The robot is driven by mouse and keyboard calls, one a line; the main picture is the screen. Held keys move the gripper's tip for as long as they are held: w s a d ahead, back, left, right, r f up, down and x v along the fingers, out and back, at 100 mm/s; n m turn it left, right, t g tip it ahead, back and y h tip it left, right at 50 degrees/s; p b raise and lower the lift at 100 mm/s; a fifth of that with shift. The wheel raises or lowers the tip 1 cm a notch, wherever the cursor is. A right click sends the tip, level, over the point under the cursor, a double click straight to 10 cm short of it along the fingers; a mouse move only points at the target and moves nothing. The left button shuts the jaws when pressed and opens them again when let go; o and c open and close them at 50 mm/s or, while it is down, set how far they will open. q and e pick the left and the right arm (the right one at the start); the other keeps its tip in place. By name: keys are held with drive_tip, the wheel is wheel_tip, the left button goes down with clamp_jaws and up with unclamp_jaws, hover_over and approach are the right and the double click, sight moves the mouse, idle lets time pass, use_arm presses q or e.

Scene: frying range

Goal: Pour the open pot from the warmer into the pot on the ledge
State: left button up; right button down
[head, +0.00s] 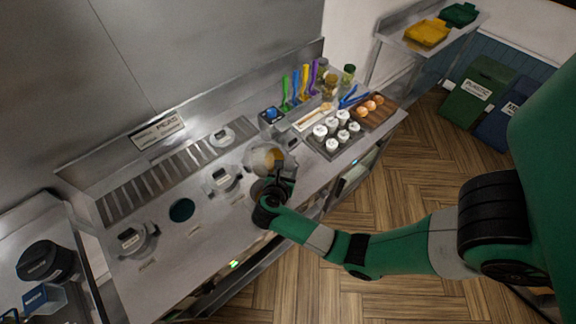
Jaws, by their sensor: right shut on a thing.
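My right gripper (277,182) comes in from the right and is shut over the front of the counter. It is shut on a grey metal pot (259,187), mostly hidden behind the jaws. Just behind it is a round metallic pot (262,158) with orange-yellow contents showing. The two look close together, and I cannot tell whether they touch. The warmer counter has a dark, empty round well (181,210). Lidded pots sit in it at the left (135,240) and middle (222,180). My left gripper is not in view.
Coloured-handled utensils (304,82) stand behind. Another lidded vessel (222,138) sits on the slotted back ledge (150,184). The floor in front is clear.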

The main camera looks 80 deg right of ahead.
drive_tip(key=shift+w+a+f+h+b, duration=0.1)
drive_tip(key=shift+f+h+b, duration=0.4)
drive_tip(key=shift+h+b, duration=0.4)
drive_tip(key=a+f+n+h+b, duration=0.1)
drive_tip(key=a+f+h+b, duration=0.2)
drive_tip(key=b, duration=2.6)
drive_tip(key=shift+a+f+h, duration=0.4)
drive_tip(key=shift+f+h, duration=1.6)
drive_tip(key=shift+h, duration=1.7)
drive_tip(key=shift+w, duration=0.1)
